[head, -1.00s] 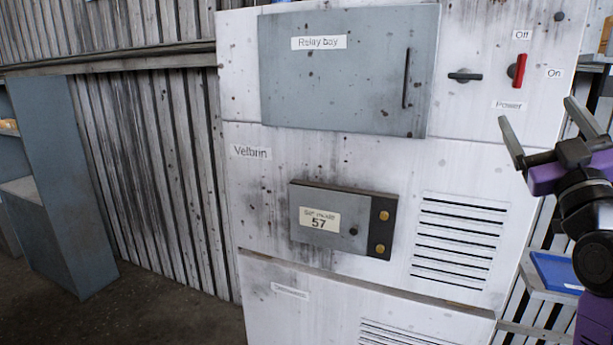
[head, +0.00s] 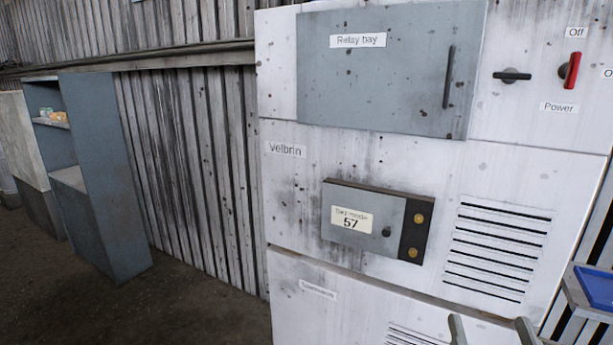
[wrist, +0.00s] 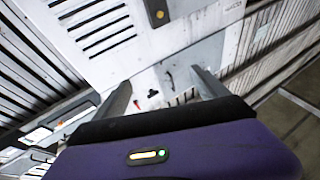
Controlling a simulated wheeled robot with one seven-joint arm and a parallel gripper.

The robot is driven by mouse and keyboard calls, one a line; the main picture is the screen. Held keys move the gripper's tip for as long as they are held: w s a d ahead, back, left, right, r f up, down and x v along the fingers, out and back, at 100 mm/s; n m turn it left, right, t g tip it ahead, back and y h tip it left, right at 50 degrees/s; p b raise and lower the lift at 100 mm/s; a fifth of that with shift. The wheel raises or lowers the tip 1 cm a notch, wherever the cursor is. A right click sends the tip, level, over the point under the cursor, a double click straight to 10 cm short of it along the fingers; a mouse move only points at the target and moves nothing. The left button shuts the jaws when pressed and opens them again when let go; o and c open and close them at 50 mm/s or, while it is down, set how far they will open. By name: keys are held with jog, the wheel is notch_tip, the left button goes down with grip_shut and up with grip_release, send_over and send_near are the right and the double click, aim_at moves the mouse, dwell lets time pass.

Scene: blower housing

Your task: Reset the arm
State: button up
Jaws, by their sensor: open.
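My gripper (head: 491,331) is at the bottom edge of the head view, right of centre, in front of the lower part of the white cabinet (head: 365,160). Only its two fingertips show there. They are apart, with nothing between them. In the wrist view my gripper (wrist: 163,88) also shows both fingers spread and empty, with the cabinet's white front beyond them. The rest of my arm is out of the head view.
The cabinet bears a shut grey relay bay door (head: 390,70), a red power lever (head: 571,71), a dark handle (head: 512,76) and a set mode box (head: 365,222) reading 57. A blue tray (head: 596,287) lies at right. Grey shelving (head: 108,170) stands left, with open floor before it.

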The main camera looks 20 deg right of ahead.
jog(key=s+a+f+n+g+y, duration=0.2)
jog(key=s+a+f+y, duration=0.3)
jog(key=s+a+f, duration=0.3)
jog(key=s+a+f+n+g+y, duration=0.2)
jog(key=s+a+f+y, duration=0.3)
jog(key=s+a+f, duration=0.3)
jog(key=s+a+n, duration=0.1)
jog(key=s, duration=0.3)
jog(key=shift+s+f+n+g, duration=0.2)
jog(key=shift+f+n+g, duration=0.05)
jog(key=shift+n+g, duration=0.15)
jog(key=shift+a, duration=0.1)
